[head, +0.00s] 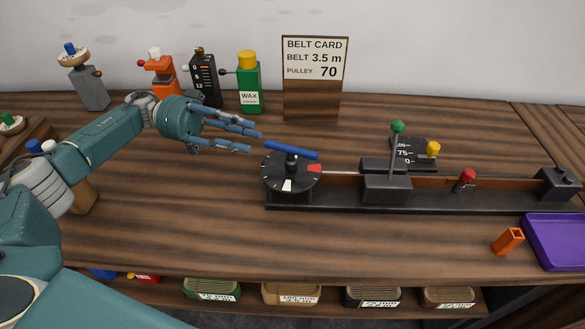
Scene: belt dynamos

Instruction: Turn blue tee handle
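The blue tee handle (292,150) is a blue bar on a short black post. It stands above a round black dial (290,186) with white tick marks, one white block and one red block on it. The dial is at the left end of a long dark rail device (400,205). My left gripper (256,141) comes in from the left with its fingers spread and pointing right. It is open and empty, with its fingertips just left of the bar's left end; a small gap seems to show. My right gripper is not in view.
A green-knobbed lever (397,128) rises mid-rail, with a red knob (467,176) farther right. A belt card (315,60) stands behind. A green wax bottle (248,85) and other devices stand back left. An orange block (508,240) and purple tray (555,226) lie right. The front tabletop is clear.

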